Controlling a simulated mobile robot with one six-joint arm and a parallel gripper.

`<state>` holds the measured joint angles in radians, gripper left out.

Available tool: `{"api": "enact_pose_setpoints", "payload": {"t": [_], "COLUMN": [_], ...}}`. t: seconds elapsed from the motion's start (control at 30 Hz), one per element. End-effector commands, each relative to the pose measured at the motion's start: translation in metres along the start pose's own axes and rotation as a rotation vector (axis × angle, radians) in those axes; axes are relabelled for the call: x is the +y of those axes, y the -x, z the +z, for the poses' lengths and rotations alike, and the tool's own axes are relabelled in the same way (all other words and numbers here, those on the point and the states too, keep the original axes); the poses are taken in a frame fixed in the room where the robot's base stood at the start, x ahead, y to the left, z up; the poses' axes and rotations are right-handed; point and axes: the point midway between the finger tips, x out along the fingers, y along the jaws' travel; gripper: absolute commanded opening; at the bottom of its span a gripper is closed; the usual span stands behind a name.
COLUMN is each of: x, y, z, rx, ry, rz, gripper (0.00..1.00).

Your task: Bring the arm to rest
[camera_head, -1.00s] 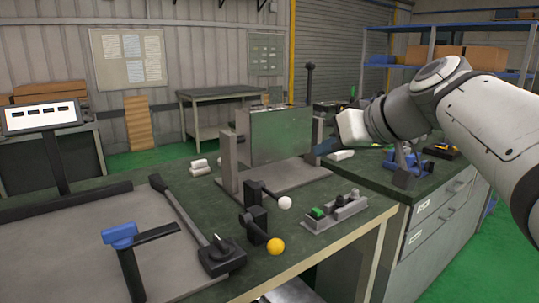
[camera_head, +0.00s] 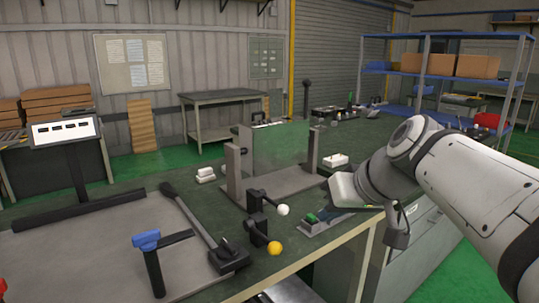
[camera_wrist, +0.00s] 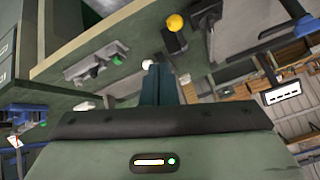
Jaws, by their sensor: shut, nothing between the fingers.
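My gripper (camera_head: 318,215) hangs over the right part of the green workbench (camera_head: 190,168), its fingers pointing left and partly in front of a small grey block with a green button. In the wrist view my gripper's dark fingers (camera_wrist: 158,84) lie together with nothing between them. They show beside a white ball knob (camera_wrist: 147,65). That white knob (camera_head: 283,210) also shows in the head view, left of my fingers. I cannot tell how far apart they are in depth.
A yellow ball knob (camera_head: 274,248) stands at the bench's front edge. A grey-green upright panel (camera_head: 280,145) stands between posts behind my gripper. A blue-handled lever (camera_head: 147,240) is at front left. A blue shelf (camera_head: 445,77) with boxes is at the back right. Green floor lies beyond.

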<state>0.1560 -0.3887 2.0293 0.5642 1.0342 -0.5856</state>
Motion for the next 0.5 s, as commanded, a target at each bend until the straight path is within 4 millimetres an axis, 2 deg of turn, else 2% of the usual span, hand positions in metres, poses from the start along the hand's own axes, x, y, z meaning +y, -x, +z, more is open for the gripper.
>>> {"api": "enact_pose_setpoints", "payload": {"t": [0.03,0.17,0.3,0.5], "x": [-0.003,-0.002,0.001,0.007], "y": [0.008,0.013,0.023,0.036], "z": [0.002,0.030,0.068,0.110], "rx": [-0.034,-0.147,-0.272,-0.375], "ry": [-0.019,-0.086,-0.148,-0.187], "rz": [0.017,0.091,0.198,0.318], "gripper": [0.00,0.00,0.00,0.00]}}
